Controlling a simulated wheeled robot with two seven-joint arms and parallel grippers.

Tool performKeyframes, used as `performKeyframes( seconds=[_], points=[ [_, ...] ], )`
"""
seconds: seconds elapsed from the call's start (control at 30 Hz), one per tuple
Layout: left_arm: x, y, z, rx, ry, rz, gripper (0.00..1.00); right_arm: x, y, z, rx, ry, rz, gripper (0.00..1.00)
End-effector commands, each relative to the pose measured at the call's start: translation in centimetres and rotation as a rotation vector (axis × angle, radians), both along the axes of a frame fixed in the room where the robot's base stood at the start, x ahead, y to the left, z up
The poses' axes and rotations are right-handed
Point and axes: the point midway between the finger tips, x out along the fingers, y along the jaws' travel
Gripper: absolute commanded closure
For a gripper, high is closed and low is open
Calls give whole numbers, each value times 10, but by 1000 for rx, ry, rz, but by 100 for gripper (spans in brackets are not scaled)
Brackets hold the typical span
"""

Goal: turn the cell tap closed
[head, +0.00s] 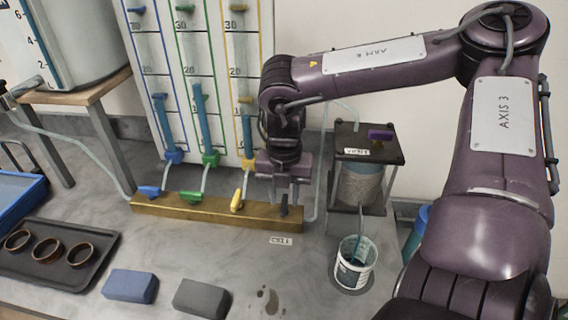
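The cell tap's black lever (284,206) stands near the right end of a brass bar (215,211), behind a small label (281,240) that seems to read "CELL". The lever looks roughly upright; its lower part meets the bar. My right gripper (284,193) points down from above, directly over this lever. Its two fingers show apart, one on each side of the lever's top; I cannot tell whether they touch it. My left gripper is not in view.
Blue (149,191), green (191,197) and yellow (237,199) levers line the same bar. Marked tubes stand behind. A lidded cell (360,185) is at right, above a white bucket (356,262). Blue (130,286) and grey (201,298) blocks and a black tray (60,280) lie in front.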

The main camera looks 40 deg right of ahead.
Motion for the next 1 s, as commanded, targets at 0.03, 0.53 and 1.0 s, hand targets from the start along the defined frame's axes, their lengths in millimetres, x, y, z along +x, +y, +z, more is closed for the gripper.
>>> performKeyframes(
  seconds=[0.03,0.53,1.0],
  points=[
    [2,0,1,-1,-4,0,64,-1,0,-5,1,3,-1,66],
    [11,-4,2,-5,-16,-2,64,0,0,-11,1,-1,-1,83],
    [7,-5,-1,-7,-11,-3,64,0,0,-12,-1,-1,-23,100]
  ],
)
